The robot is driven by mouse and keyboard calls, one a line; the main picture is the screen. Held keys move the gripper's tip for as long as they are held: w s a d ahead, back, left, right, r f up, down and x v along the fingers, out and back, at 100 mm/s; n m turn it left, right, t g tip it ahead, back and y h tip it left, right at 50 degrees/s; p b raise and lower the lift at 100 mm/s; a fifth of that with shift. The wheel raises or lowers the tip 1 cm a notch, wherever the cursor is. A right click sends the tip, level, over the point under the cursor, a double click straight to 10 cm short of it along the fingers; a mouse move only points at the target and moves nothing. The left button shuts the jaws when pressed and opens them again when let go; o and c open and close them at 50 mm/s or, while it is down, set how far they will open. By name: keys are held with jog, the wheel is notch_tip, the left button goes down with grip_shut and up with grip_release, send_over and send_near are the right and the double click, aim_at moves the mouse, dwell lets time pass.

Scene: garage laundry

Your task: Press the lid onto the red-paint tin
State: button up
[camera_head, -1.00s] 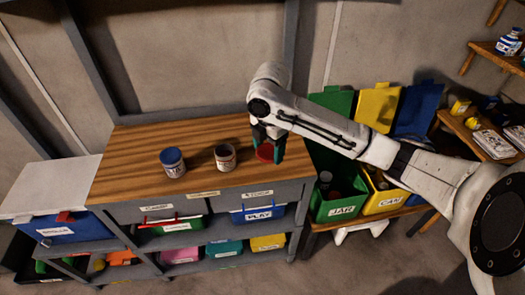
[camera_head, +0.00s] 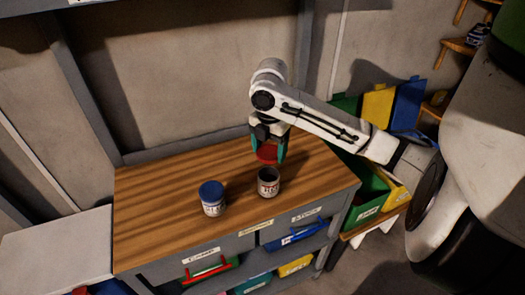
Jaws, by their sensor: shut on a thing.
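The open red-paint tin (camera_head: 268,183) stands upright on the wooden worktop, its dark mouth facing up. My gripper (camera_head: 267,152) is shut on a red lid (camera_head: 266,154), with a green-tipped finger at each side of it. The lid is just behind and above the tin in the picture; I cannot tell the exact gap between them. A second tin with a blue lid (camera_head: 211,190) stands to the left of the red-paint tin.
The wooden worktop (camera_head: 160,212) is clear to the left and right of the tins. Labelled bins, with a red handle (camera_head: 208,273) and a blue front, sit on shelves below its front edge. Green and yellow bins (camera_head: 372,200) stand at the right.

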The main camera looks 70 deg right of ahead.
notch_tip(320, 180, down, 6)
jog(key=b, duration=0.5)
jog(key=shift+f, duration=0.15)
jog(key=shift+f+b, duration=0.5)
jog(key=shift+f, duration=0.1)
dwell(1.7)
jog(key=o, duration=1)
jog(key=shift+r, duration=0.15)
jog(key=shift+r+p, duration=2.8)
jog(key=shift+r, duration=0.6)
jog(key=shift+c, duration=0.2)
